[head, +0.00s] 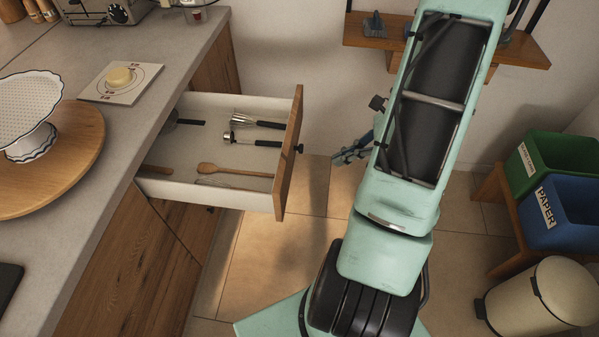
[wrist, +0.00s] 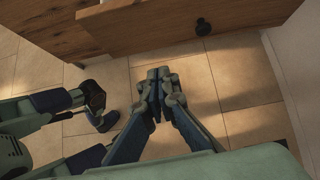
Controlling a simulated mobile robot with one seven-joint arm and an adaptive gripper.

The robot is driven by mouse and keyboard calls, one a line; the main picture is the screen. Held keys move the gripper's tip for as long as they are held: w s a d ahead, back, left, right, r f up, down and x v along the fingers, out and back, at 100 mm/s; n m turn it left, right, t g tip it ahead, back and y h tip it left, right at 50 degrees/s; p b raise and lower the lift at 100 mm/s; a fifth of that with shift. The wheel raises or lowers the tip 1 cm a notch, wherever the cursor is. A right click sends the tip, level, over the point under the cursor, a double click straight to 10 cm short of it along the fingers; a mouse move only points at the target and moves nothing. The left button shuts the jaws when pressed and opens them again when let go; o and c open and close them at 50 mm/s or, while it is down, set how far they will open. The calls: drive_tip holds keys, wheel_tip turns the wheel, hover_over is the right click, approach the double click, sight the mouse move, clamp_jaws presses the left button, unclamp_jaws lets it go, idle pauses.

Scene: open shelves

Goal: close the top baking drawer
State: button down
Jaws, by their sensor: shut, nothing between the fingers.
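The top baking drawer (head: 290,150) stands pulled out from the counter in the head view, with its wooden front and dark knob facing right. Inside lie a whisk, a wooden spoon and other utensils. In the wrist view its front (wrist: 180,25) crosses the top, with the round black knob (wrist: 203,27) at upper right. My gripper (head: 345,158) is to the right of the drawer front in the head view, partly hidden by my arm. In the wrist view my gripper (wrist: 160,75) is shut and empty, its fingertips apart from the front and left of the knob.
The grey counter (head: 195,50) holds a cake stand (head: 30,115), a round wooden board (head: 75,165) and a tile with a yellow item. A wall shelf (head: 380,42) is behind my arm. Green and blue bins (head: 560,160) and a cream bin (head: 540,295) stand at right.

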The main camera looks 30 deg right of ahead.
approach(289, 178)
wheel_tip(289, 178, down, 3)
drive_tip(key=a, duration=0.1)
drive_tip(key=w+a, duration=0.1)
drive_tip(key=shift+w+a+f+m, duration=0.15)
drive_tip(key=shift+a+f+m, duration=0.15)
drive_tip(key=shift+a+f, duration=0.1)
drive_tip(key=shift+w+a, duration=0.25)
drive_tip(key=shift+a, duration=0.1)
drive_tip(key=w+a+b, duration=0.1)
drive_tip(key=w+a, duration=0.6)
drive_tip(key=a, duration=0.3)
drive_tip(key=w+a+b, duration=0.2)
drive_tip(key=w+a, duration=0.5)
drive_tip(key=a, duration=0.4)
drive_tip(key=w+a+b, duration=0.1)
drive_tip(key=w+a, duration=0.7)
drive_tip(key=a, duration=0.3)
drive_tip(key=shift+a+b, duration=0.2)
drive_tip(key=shift+b, duration=0.15)
drive_tip(key=shift+a+r, duration=0.15)
drive_tip(key=shift+a, duration=0.05)
drive_tip(key=shift+w+r, duration=0.1)
